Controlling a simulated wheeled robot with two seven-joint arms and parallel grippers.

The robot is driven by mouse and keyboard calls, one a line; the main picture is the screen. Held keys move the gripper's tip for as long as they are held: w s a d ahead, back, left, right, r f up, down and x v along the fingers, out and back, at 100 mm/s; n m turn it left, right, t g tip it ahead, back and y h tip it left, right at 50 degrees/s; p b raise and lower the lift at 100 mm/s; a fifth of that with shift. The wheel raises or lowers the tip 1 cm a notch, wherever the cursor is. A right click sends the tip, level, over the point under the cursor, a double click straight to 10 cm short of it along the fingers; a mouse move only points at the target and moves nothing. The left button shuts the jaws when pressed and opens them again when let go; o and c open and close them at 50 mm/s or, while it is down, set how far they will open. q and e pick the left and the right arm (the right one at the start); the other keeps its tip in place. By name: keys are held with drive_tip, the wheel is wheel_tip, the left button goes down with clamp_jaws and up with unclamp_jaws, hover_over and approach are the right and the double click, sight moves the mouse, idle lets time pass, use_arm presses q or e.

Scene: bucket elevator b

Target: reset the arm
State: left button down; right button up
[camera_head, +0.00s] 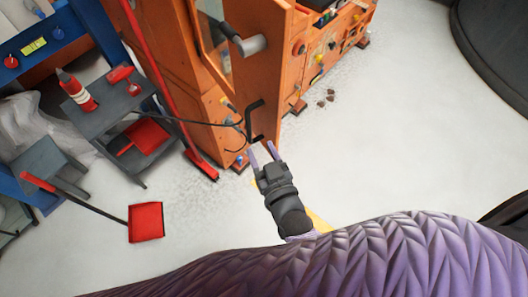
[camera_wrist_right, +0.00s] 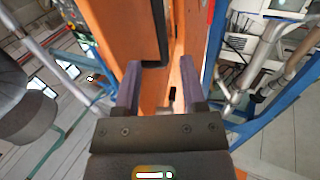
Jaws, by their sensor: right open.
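My right gripper (camera_head: 262,153) is in the middle of the head view, close to the orange machine (camera_head: 177,62). Its two purple fingers are apart with nothing between them. The fingers point at the edge of the machine's open door (camera_head: 259,75), near a black bent handle (camera_head: 252,118). In the right wrist view the open fingers (camera_wrist_right: 162,82) stand in front of the orange panel (camera_wrist_right: 117,32) and a black handle bar (camera_wrist_right: 152,32). I cannot tell whether they touch the handle. My left gripper is not in view.
A red broom (camera_head: 203,168) leans against the machine. A grey stepped stand (camera_head: 108,100) holds a red bottle (camera_head: 75,92). A red dustpan (camera_head: 146,222) is on the floor at left. Dark debris (camera_head: 326,98) lies right of the machine. The floor at right (camera_head: 400,140) is clear.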

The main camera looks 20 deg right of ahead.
drive_tip(key=shift+s+d, duration=0.1)
drive_tip(key=shift+s, duration=0.7)
drive_tip(key=s+d+f+n+g+b, duration=0.1)
drive_tip(key=s+f+g+b, duration=0.35)
drive_tip(key=f, duration=0.85)
drive_tip(key=s+d+f+g+b, duration=0.1)
drive_tip(key=s+f+g+b, duration=0.4)
drive_tip(key=f, duration=0.9)
drive_tip(key=s+d+f+g+h+b, duration=0.1)
drive_tip(key=s+d+f+g+b, duration=0.1)
drive_tip(key=s+d+f+g, duration=0.2)
drive_tip(key=s+d+f+g+h+b, duration=0.1)
drive_tip(key=s+d+f+g+b, duration=0.2)
drive_tip(key=s+f, duration=0.7)
drive_tip(key=s+d, duration=0.1)
drive_tip(key=s, duration=0.4)
drive_tip(key=shift+f+g, duration=0.2)
drive_tip(key=shift+g, duration=0.15)
